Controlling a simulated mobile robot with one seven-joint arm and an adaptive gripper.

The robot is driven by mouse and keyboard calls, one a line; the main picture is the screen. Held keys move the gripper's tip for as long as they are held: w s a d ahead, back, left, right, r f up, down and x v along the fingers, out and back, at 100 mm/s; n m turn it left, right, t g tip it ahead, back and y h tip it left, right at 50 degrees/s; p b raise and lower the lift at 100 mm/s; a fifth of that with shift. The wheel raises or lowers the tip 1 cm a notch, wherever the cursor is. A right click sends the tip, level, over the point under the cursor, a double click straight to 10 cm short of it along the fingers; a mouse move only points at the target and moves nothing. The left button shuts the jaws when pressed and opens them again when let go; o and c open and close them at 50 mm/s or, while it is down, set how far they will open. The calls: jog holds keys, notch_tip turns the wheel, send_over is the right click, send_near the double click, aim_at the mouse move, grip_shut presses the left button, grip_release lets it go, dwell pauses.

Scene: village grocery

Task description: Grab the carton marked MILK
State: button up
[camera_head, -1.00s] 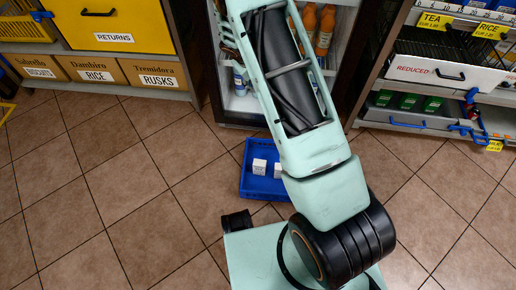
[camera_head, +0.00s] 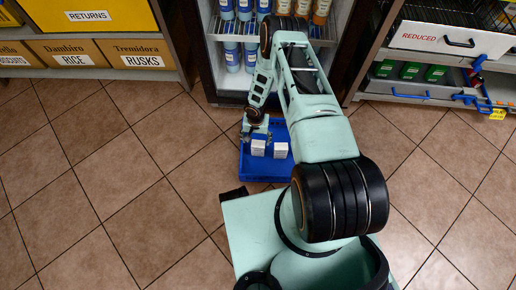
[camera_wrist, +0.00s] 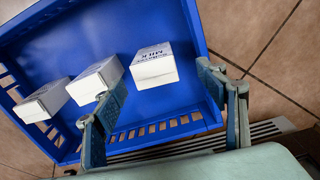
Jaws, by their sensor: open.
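In the wrist view three white cartons stand in a blue crate (camera_wrist: 180,105). The carton marked MILK (camera_wrist: 154,72) is the right one and lies ahead of the gap between my fingers. The middle carton (camera_wrist: 93,82) is close to my left finger and partly hidden by it. The left carton (camera_wrist: 42,100) is farther off; lettering on these two is not readable. My gripper (camera_wrist: 157,85) is open and empty, fingers spread. In the head view my gripper (camera_head: 256,130) hangs over the crate (camera_head: 232,172) with two white cartons (camera_head: 280,151) showing.
The crate walls surround the cartons. Behind it stands an open-fronted fridge with bottles (camera_head: 232,55). Shelves with a REDUCED drawer (camera_head: 450,40) are at the right, and a cabinet with RETURNS and RUSKS labels (camera_head: 145,60) at the left. Tiled floor left of the crate is clear.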

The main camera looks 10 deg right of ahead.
aim_at(258, 143)
jog(key=f+b, duration=0.1)
jog(key=f, duration=0.1)
jog(key=f+b, duration=0.1)
jog(key=f, duration=0.2)
jog(key=d+f+b, duration=0.1)
jog(key=f, duration=0.1)
jog(key=shift+f, duration=0.15)
jog(key=shift+c, duration=0.3)
jog(key=shift+w, duration=0.1)
jog(key=c, duration=1.4)
